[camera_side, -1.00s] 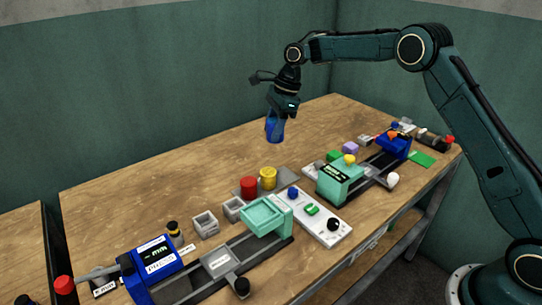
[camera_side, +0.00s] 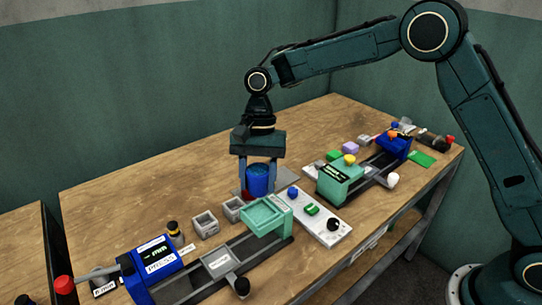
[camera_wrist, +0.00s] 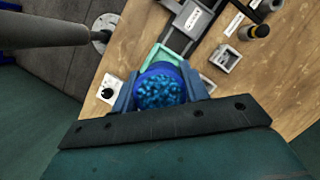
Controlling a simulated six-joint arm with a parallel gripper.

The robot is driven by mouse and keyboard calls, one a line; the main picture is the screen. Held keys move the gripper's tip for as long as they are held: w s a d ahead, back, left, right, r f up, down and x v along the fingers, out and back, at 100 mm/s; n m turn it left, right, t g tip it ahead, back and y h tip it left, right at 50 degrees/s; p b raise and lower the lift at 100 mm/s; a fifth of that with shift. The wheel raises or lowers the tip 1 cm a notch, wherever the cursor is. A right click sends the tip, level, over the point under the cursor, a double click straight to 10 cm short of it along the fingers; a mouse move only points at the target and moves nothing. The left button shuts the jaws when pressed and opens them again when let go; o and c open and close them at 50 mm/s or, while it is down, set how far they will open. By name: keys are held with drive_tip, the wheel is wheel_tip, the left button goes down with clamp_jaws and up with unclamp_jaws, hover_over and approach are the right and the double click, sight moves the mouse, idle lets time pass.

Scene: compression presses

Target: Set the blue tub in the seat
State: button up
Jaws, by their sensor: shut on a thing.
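The blue tub (camera_side: 260,182) is upright between the fingers of my gripper (camera_side: 258,187), which is shut on it. In the wrist view the tub (camera_wrist: 162,88) is open at the top and filled with blue lumps. The near press has a mint-green open square holder (camera_side: 266,215), which looks like the seat; it appears empty. In the side view the tub is behind and above this holder, apart from it. In the wrist view the tub hides part of the holder (camera_wrist: 149,54).
Two small grey square holders (camera_side: 206,224) stand left of the mint-green one. A white control panel (camera_side: 322,225) lies to its right. The table's back left is clear.

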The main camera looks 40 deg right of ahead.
drive_tip(key=shift+f, duration=0.2)
idle(0.4)
drive_tip(key=shift+f, duration=2.75)
drive_tip(key=shift+f, duration=0.7)
drive_tip(key=o, duration=1.1)
drive_tip(key=shift+r, duration=0.1)
drive_tip(key=shift+v, duration=6.65)
